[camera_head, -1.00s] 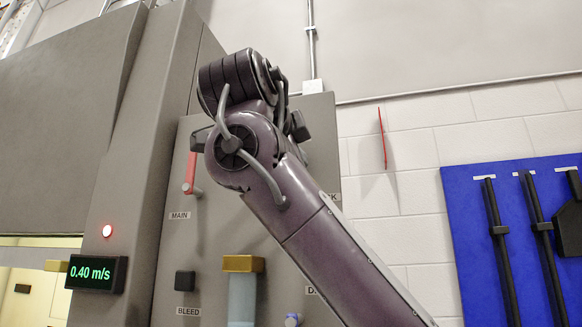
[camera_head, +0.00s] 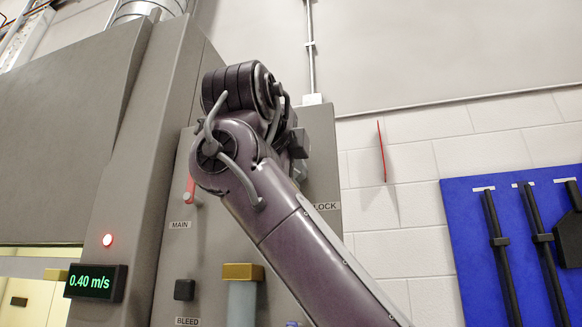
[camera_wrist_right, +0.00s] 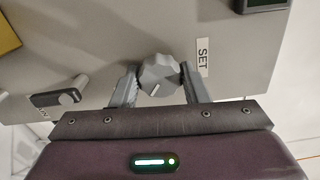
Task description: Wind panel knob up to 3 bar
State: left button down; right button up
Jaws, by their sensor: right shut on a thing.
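The panel knob (camera_wrist_right: 158,74) is a grey faceted knob with a light pointer line, next to a SET label (camera_wrist_right: 202,57) in the right wrist view. My right gripper (camera_wrist_right: 159,77) is shut on it, one finger on each side. In the head view my purple right arm crosses in front of the grey panel (camera_head: 215,213) and hides the knob. A dark display box (camera_wrist_right: 262,3) is cut off at the top of the wrist view, its reading not visible. My left gripper is not in view.
A red lever (camera_head: 190,189) marked MAIN, a black BLEED knob (camera_head: 184,290) and a yellow-capped cylinder (camera_head: 242,272) are on the panel, left of my arm. A green display (camera_head: 95,282) reads 0.40 m/s. A blue tool board (camera_head: 470,235) hangs at the right.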

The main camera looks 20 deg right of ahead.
jog(key=shift+f, duration=0.1)
jog(key=o, duration=1)
jog(key=b+v, duration=0.2)
jog(key=v, duration=0.5)
jog(key=shift+s+a+b, duration=0.25)
jog(key=shift+s+b, duration=0.05)
